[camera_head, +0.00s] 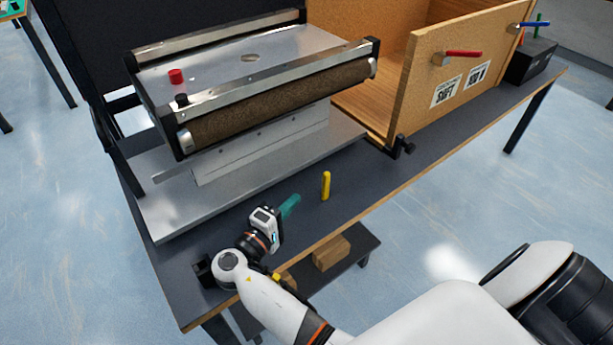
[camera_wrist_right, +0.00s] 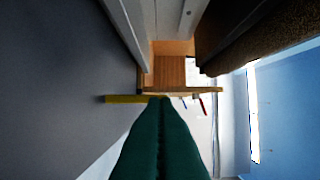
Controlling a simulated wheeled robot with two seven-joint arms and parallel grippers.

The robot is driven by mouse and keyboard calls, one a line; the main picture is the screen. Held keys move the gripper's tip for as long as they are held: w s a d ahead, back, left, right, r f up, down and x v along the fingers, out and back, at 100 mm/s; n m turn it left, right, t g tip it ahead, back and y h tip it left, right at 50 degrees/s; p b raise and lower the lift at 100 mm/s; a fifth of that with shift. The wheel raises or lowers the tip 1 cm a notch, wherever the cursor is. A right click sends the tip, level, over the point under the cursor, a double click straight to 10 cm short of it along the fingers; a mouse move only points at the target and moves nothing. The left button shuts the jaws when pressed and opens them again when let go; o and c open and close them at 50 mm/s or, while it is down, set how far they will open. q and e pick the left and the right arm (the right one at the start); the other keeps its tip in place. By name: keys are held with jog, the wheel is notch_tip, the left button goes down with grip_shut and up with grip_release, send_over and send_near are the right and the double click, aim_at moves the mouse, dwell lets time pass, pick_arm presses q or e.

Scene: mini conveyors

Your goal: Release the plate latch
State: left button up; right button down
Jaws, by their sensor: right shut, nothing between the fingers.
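A mini conveyor with a brown roller (camera_head: 280,103) stands on a grey metal base plate (camera_head: 180,215). A short yellow upright lever (camera_head: 326,185) stands on the dark table in front of that plate; whether it is the plate latch I cannot tell for sure. In the right wrist view the yellow lever (camera_wrist_right: 122,99) lies across the view just past my fingertips. My right gripper (camera_head: 296,199) has teal fingers, shut and empty, to the left of the lever with a small gap in the head view. Its fingertips (camera_wrist_right: 160,98) touch each other. My left gripper is out of view.
A wooden box (camera_head: 420,85) with a red handle (camera_head: 462,54) and a blue handle (camera_head: 533,24) stands at the right. A red knob (camera_head: 176,76) sits on the conveyor's left end. Wooden blocks (camera_head: 332,252) lie on a lower shelf. The table front right of the lever is clear.

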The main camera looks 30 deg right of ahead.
aim_at(326, 186)
jog(key=shift+s+d, duration=0.1)
jog(key=x, duration=1)
dwell(0.3)
